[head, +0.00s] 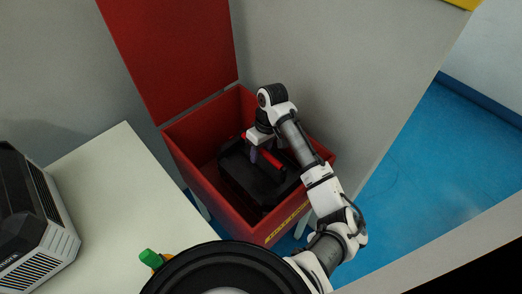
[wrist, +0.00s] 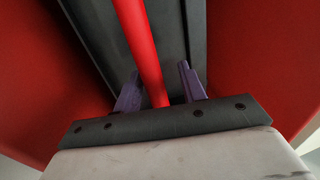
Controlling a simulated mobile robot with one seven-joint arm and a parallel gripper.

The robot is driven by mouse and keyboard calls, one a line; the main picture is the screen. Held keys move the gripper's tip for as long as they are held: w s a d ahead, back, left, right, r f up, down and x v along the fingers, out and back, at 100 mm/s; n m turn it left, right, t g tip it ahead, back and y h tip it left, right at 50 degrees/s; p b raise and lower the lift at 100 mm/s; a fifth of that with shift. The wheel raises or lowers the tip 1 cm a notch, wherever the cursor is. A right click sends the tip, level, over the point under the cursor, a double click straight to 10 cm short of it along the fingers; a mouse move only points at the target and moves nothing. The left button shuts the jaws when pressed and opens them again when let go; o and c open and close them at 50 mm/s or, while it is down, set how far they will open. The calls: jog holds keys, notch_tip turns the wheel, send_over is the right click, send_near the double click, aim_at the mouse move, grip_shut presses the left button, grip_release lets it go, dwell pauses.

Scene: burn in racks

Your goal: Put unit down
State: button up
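The unit (head: 236,178) is a dark box with a red bar handle (head: 271,164). It sits low inside the open red bin (head: 190,173) in the head view; whether it rests on the bin's floor is hidden. My gripper (head: 259,154) reaches down into the bin over the unit. In the wrist view its two purple fingers (wrist: 160,75) stand apart on either side of the red handle (wrist: 139,40). A gap shows between the handle and the right finger; the left finger is close to the handle, and I cannot tell if it touches.
The bin's red lid (head: 172,50) stands raised at the back. A pale table (head: 120,190) is at the left, with a grey and black machine (head: 38,225) on it. A green-topped object (head: 150,258) shows at the bottom. Blue floor (head: 430,170) is clear at the right.

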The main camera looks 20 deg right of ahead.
jog(key=shift+r, duration=0.1)
jog(key=v, duration=1.2)
